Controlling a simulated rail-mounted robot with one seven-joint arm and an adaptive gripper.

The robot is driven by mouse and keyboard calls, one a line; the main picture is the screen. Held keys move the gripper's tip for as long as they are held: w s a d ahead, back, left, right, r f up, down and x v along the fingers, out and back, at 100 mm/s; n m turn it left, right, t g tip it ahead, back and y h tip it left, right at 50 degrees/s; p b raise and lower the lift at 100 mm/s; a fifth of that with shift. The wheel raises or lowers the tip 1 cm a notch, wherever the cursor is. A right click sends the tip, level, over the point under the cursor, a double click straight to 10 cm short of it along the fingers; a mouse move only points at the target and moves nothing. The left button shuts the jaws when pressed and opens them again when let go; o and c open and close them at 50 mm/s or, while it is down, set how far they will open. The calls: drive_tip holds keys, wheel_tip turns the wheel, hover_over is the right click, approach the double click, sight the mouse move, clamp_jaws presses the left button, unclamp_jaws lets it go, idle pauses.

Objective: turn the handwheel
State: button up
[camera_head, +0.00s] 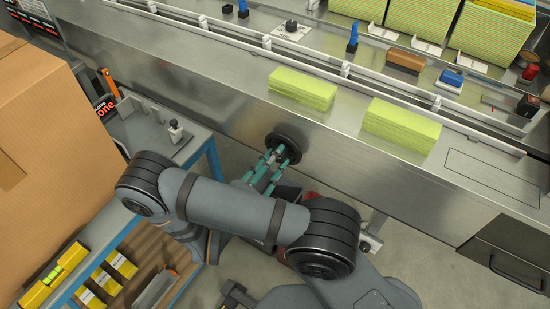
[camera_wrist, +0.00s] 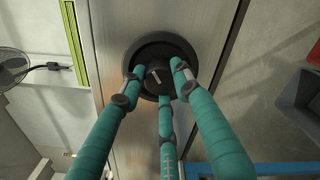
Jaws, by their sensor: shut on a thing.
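The handwheel (camera_head: 284,147) is a black round wheel on the front metal face of the machine, seen in the head view. In the wrist view the handwheel (camera_wrist: 158,50) shows from the front, with a dark hub and a light mark at its middle. My gripper (camera_head: 268,165) has teal fingers and reaches the wheel from below. In the wrist view my gripper (camera_wrist: 157,82) has three fingers closed around the hub, with their tips against it. The fingers hide part of the hub and the lower rim.
Two stacks of yellow-green cloths (camera_head: 302,89) (camera_head: 401,124) lie on the machine's top edge above the wheel. A large cardboard box (camera_head: 38,125) stands at the left beside a grey bench (camera_head: 165,135). A drawer with a handle (camera_head: 517,270) is at the lower right.

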drive_tip(key=shift+c, duration=0.8)
drive_tip(key=n+p, duration=0.2)
drive_tip(key=n, duration=0.9)
drive_tip(key=shift+r, duration=0.15)
drive_tip(key=shift+p, duration=0.3)
drive_tip(key=o, duration=1.2)
drive_tip(key=shift+c, duration=0.2)
